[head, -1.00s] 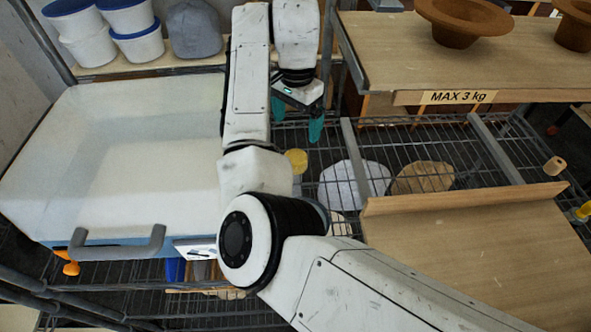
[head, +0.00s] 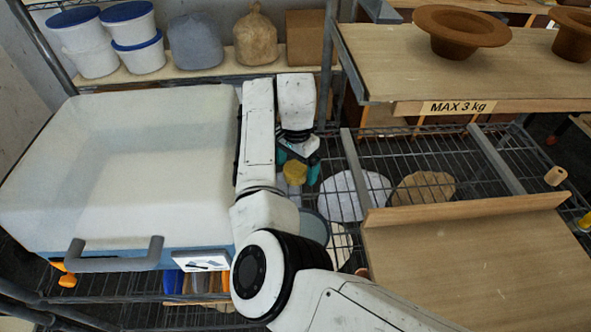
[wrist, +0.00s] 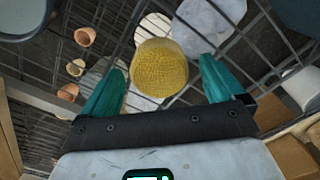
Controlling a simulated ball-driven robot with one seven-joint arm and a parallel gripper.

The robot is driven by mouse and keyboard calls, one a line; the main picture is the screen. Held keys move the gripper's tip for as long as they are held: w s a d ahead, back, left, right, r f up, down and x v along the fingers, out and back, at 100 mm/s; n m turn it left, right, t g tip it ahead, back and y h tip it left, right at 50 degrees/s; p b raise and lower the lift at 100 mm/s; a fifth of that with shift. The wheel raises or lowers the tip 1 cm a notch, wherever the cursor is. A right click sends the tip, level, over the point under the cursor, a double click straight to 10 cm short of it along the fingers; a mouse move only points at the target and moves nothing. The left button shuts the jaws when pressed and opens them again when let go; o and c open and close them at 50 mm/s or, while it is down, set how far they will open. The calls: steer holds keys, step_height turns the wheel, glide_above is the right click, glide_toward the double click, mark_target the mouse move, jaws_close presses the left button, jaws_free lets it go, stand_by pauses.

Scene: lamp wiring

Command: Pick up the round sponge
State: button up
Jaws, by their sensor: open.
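The round sponge (head: 294,177) is a small yellow disc or short cylinder on the wire shelf, left of the pale round stones. In the wrist view the sponge (wrist: 160,72) shows a rough woven-looking yellow face, centred between the two teal fingers. My gripper (head: 298,164) is open, its fingers on either side of the sponge in the picture. In the wrist view the fingers (wrist: 161,80) stand apart from the sponge with gaps on both sides. How far the sponge lies beyond the fingertips I cannot tell. Part of it is hidden by my gripper in the head view.
A large white case (head: 120,165) stands left of my arm. A wooden shelf labelled MAX 3 kg (head: 458,107) is at the upper right, a wooden board (head: 470,255) below it. Pale stone-like discs (head: 355,193) lie right of the sponge. Several terracotta pots (wrist: 85,37) show at left.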

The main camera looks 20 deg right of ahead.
steer(key=shift+f, duration=0.6)
steer(key=shift+c, duration=0.4)
steer(key=c, duration=1)
steer(key=shift+r, duration=0.1)
